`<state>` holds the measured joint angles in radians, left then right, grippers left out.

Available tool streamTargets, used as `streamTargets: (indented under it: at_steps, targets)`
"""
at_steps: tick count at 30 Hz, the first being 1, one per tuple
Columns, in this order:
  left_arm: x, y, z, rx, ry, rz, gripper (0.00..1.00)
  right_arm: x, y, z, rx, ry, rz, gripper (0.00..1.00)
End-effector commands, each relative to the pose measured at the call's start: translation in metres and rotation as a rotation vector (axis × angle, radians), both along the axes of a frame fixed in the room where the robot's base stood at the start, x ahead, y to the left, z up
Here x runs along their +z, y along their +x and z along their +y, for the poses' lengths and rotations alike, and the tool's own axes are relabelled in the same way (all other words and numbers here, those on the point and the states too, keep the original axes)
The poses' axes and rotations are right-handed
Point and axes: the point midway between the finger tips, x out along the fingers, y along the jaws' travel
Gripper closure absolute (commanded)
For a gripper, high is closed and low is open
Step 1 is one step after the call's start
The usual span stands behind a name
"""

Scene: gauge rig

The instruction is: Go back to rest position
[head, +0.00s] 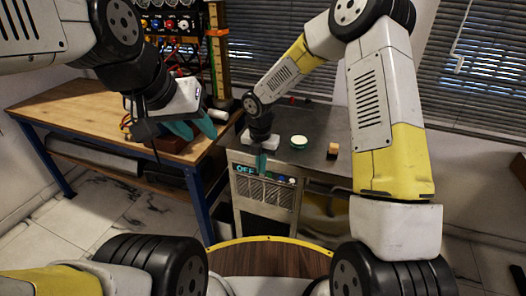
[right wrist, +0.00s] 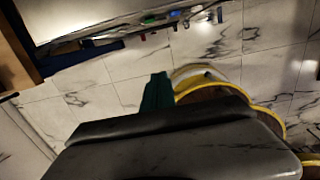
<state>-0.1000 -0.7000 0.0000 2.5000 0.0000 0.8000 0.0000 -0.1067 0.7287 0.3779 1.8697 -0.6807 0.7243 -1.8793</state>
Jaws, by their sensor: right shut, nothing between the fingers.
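My left gripper (head: 198,128) is over the right part of the wooden table. Its two teal fingers are spread apart with nothing seen between them. My right gripper (head: 261,163) points down in front of the dark-topped cabinet, close to its front panel, with its teal fingers together and empty. In the right wrist view, the teal fingertips (right wrist: 157,93) show above the dark gripper body, with the tiled floor behind them.
The cabinet (head: 262,190) has an OFF display and small buttons. A green-white round piece (head: 299,142) and an orange block (head: 333,150) are on its top. A brown box (head: 172,145) sits on the wooden table (head: 70,104) below my left gripper. A panel with colored knobs (head: 170,24) stands behind.

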Motion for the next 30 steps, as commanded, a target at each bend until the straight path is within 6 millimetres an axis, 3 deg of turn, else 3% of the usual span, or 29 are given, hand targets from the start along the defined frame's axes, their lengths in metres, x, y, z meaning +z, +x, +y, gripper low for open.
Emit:
streamTargets:
  at_steps: [5, 10, 14, 21, 30]
  targets:
    - [0.0, 0.0, 0.0, 0.0, 0.0, 0.0, 0.64, 0.027, 0.0, -0.015, -0.129, 0.001, -0.031, 1.0]
    - [0.0, 0.0, 0.0, 0.0, 0.0, 0.0, 0.64, 0.095, -0.014, -0.055, -0.513, 0.032, -0.105, 1.0]
    - [0.0, 0.0, 0.0, 0.0, 0.0, 0.0, 0.64, 0.147, -0.038, -0.086, -0.867, 0.092, -0.158, 1.0]
    - [0.0, 0.0, 0.0, 0.0, 0.0, 0.0, 0.64, 0.221, -0.098, -0.134, -1.517, 0.283, -0.205, 1.0]
    - [0.0, 0.0, 0.0, 0.0, 0.0, 0.0, 0.64, 0.272, -0.184, -0.167, -2.27, 0.642, -0.086, 1.0]
